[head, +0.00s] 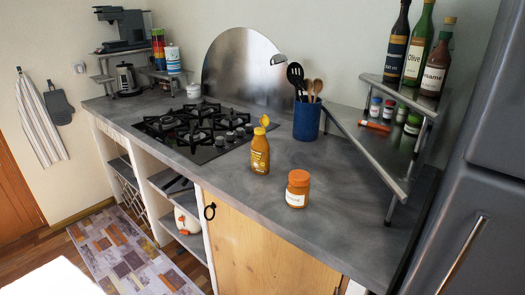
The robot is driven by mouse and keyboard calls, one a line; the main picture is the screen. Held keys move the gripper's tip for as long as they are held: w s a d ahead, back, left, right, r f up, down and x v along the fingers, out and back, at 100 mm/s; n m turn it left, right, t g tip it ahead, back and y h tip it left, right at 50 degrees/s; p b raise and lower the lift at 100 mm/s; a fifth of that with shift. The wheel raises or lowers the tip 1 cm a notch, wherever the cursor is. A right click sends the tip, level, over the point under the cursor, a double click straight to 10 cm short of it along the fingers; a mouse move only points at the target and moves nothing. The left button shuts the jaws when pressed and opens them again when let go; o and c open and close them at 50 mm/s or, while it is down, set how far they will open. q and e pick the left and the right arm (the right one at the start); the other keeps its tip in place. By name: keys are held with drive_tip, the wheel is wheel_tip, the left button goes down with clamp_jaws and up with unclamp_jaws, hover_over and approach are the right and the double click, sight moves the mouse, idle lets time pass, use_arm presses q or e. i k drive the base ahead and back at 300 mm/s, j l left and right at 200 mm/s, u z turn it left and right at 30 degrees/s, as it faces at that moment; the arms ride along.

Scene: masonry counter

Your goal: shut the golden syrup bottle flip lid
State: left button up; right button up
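The golden syrup bottle (260,155) stands upright on the grey counter, just right of the gas hob. It is amber with a yellow label. Its yellow flip lid (264,121) is raised above the bottle top and looks open. Neither of my grippers shows in the head view.
An orange-lidded jar (297,189) stands on the counter to the right and in front of the bottle. A blue utensil pot (307,119) is behind it. The black hob (195,130) lies to the left, and a metal corner shelf (365,145) with bottles and small jars to the right.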

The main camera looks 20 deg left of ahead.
sight(264, 120)
drive_tip(key=z, duration=0.65)
drive_tip(key=j+z, duration=0.6)
drive_tip(key=z, duration=0.2)
drive_tip(key=k+j+z, duration=0.1)
drive_tip(key=j+z, duration=0.25)
drive_tip(key=k+j+z, duration=0.1)
drive_tip(key=j+z, duration=0.15)
drive_tip(key=z, duration=0.15)
drive_tip(key=k+j+z, duration=0.25)
drive_tip(key=j+z, duration=0.15)
drive_tip(key=k+j+z, duration=0.55)
drive_tip(key=z, duration=0.3)
drive_tip(key=k+z, duration=0.4)
